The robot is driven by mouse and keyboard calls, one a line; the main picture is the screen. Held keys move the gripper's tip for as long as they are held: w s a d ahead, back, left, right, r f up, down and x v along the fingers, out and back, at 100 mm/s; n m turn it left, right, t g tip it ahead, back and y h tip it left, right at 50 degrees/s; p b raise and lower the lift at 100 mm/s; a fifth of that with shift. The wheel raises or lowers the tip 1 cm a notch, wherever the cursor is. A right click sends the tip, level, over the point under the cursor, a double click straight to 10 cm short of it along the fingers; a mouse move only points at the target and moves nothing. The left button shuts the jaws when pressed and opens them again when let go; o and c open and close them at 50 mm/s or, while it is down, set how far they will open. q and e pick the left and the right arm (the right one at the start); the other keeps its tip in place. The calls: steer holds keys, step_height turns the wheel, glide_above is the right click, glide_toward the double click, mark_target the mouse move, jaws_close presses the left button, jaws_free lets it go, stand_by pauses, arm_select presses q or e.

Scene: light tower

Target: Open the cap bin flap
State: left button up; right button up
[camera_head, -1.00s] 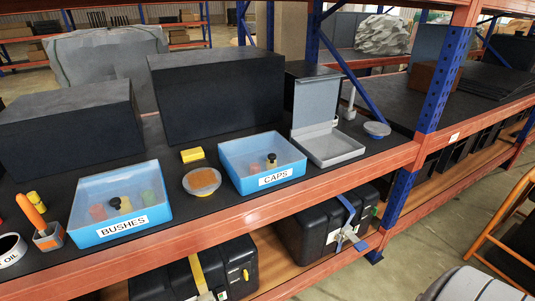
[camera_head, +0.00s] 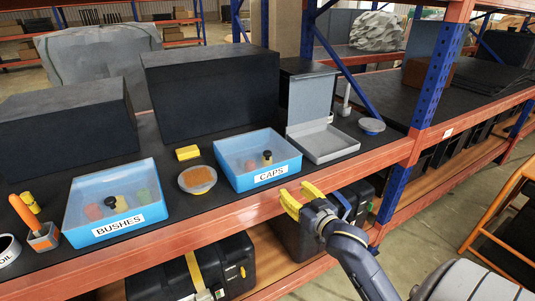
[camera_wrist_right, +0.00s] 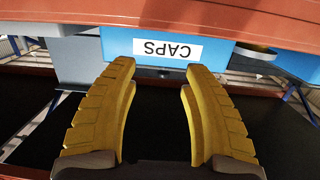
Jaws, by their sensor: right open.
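The cap bin (camera_head: 240,182) is a blue box labelled CAPS on the shelf, with a clear flap (camera_head: 245,150) lying over its top. A black knob (camera_head: 267,155) shows at the flap; a small yellow piece is just below it. In the right wrist view the CAPS front wall (camera_wrist_right: 221,54) appears upside down ahead of the fingers. My right gripper (camera_head: 301,199) has yellow fingers, open and empty, in front of the shelf edge, below and right of the bin, touching nothing visible. My left gripper is not in view.
A blue BUSHES bin (camera_head: 80,236) stands left. A round dish (camera_head: 198,180) and a yellow block (camera_head: 187,153) sit between the bins. A grey open tray (camera_head: 325,145) is right of the cap bin. The orange shelf beam (camera_head: 225,220) runs along the front.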

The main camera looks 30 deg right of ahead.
step_height(320, 180, up, 6)
steer(key=s+a+t, duration=0.1)
steer(key=s, duration=0.1)
glide_toward(267, 152)
steer(key=w, duration=0.6)
steer(key=w+d, duration=0.1)
steer(key=w, duration=0.3)
steer(key=shift+f, duration=0.1)
steer(key=shift+o, duration=0.2)
jaws_close()
stand_by(0.3)
